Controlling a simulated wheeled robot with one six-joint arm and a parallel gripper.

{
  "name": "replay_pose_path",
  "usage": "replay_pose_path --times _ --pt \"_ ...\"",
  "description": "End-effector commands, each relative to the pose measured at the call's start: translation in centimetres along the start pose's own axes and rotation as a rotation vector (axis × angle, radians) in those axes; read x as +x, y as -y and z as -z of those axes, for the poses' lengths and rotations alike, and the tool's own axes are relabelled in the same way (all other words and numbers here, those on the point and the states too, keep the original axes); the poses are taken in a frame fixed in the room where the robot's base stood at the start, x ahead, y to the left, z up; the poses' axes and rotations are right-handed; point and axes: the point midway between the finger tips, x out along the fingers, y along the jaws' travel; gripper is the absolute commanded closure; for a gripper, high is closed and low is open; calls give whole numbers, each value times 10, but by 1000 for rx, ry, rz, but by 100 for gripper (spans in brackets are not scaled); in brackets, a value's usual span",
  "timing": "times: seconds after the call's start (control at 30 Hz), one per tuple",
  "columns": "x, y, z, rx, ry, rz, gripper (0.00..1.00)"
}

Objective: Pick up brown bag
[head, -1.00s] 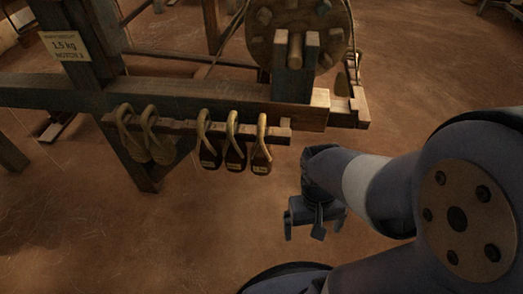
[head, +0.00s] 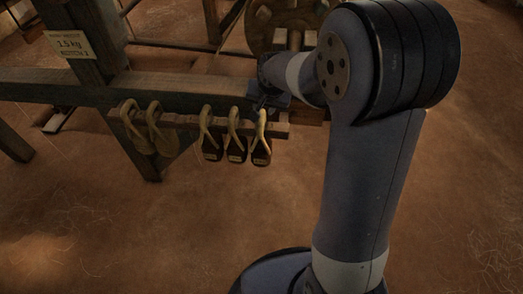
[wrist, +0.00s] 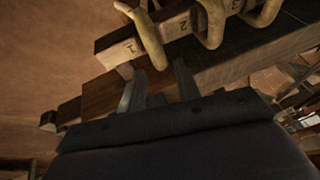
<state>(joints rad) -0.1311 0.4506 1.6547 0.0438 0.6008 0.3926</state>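Three dark brown bags hang by pale rope loops from a wooden rail (head: 186,122): a left one (head: 211,150), a middle one (head: 235,151) and a right one (head: 261,153). Each has a small light label, too small to read. My gripper (head: 261,104) is at the rail, by the top of the right bag's loop. In the wrist view its two fingers (wrist: 158,82) stand apart, and the bottom of a rope loop (wrist: 150,40) by the mark "1" reaches between their tips. I cannot tell whether they touch it. The bag bodies are hidden there.
A thick beam (head: 180,98) runs behind the rail, with a wooden wheel (head: 290,28) above. A sign reading 1.5 kg (head: 70,44) is on the left post. The floor in front is clear.

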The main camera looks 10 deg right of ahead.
Motion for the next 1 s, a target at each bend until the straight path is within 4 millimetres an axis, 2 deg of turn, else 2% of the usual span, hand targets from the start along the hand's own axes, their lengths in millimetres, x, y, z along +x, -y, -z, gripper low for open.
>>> replay_pose_path --times 0.03,0.27,0.4,0.53,0.87,1.0 --pt "8 0 -1 0 1 0 69" --pt "27 -1 -1 -1 0 0 69" --pt "50 -4 -3 0 3 -2 69" --pt "65 -3 -2 -1 1 -1 69" --pt "69 -3 -1 -1 0 -1 69" --pt "69 -3 -1 -1 0 -1 81"
